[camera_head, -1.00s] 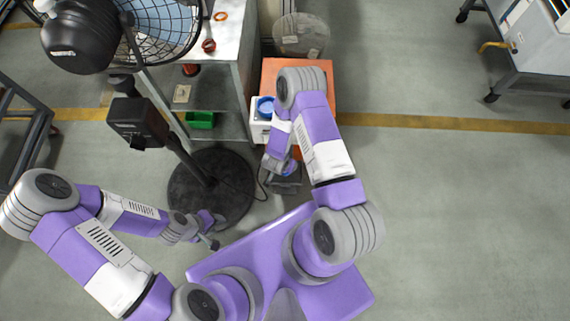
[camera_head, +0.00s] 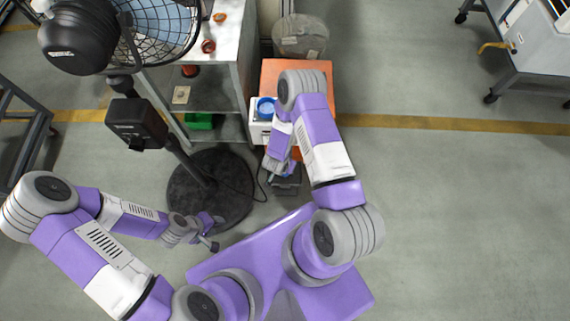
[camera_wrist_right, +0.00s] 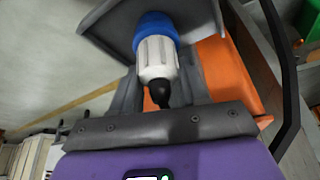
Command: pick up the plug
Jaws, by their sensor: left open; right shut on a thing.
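The plug (camera_wrist_right: 158,58) has a blue end, a white ribbed body and a black cable end. In the right wrist view it sits between the grey fingers of my right gripper (camera_wrist_right: 160,75), which is shut on it. In the head view my right gripper (camera_head: 279,168) is over a small dark box-like thing, partly hidden by its own arm; I cannot clearly make out the plug there. My left gripper (camera_head: 212,243) is open and empty, low in front of the fan's round base.
A grey shelf unit (camera_head: 230,128) holds a green bin (camera_head: 198,121). An orange surface (camera_head: 321,100) and a white box (camera_head: 259,131) with a blue round part lie beyond my right gripper.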

